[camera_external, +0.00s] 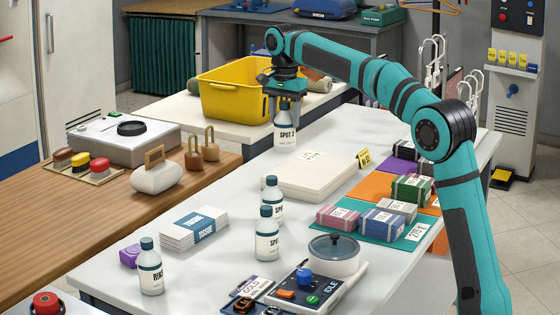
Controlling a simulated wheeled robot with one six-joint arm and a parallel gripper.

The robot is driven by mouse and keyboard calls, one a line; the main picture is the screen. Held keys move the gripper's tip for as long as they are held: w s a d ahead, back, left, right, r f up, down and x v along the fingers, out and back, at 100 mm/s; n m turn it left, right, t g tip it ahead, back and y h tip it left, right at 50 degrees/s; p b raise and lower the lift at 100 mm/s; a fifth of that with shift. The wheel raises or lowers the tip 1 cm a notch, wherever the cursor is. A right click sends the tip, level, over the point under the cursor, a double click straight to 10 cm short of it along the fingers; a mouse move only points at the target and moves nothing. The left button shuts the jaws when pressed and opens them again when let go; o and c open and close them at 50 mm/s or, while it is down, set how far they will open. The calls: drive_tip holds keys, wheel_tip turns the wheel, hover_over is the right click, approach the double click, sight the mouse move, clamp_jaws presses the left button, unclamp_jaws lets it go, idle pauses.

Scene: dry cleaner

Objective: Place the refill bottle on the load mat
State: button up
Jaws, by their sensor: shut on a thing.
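My gripper (285,98) is shut on a white bottle (284,138) labelled "SPOT 3", held upright by its top. The bottle hangs at the far left side of the white table (395,293), behind a flat white slab (318,181). Two similar "SPOT" bottles, a rear one (272,198) and a front one (267,240), stand upright on the table. A bottle labelled "RINS" (151,272) stands at the front left. No label reads "refill". I cannot tell which surface is the load mat; a teal mat (390,240) and an orange mat (368,186) lie at the right.
Banded bundles (383,222) lie on the mats. A lidded pot (334,261) and a control panel (303,284) are at the front. A stack of papers (194,229) lies at the left. A yellow bin (245,100) stands behind the held bottle.

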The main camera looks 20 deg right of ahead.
drive_tip(key=w+d+f+m, duration=0.1)
drive_tip(key=w+d+m, duration=0.3)
drive_tip(key=d, duration=1.1)
drive_tip(key=w+d+f+m, duration=0.15)
drive_tip(key=w+d, duration=0.45)
drive_tip(key=d, duration=0.8)
drive_tip(key=w+d+m, duration=0.4)
drive_tip(key=w+d, duration=0.1)
drive_tip(key=d, duration=1)
wheel_tip(320, 180, down, 14)
drive_tip(key=shift+w, duration=0.2)
drive_tip(key=shift+n, duration=0.25)
drive_tip(key=o, duration=1.1)
drive_tip(key=shift+f, duration=0.1)
drive_tip(key=shift+o, duration=0.3)
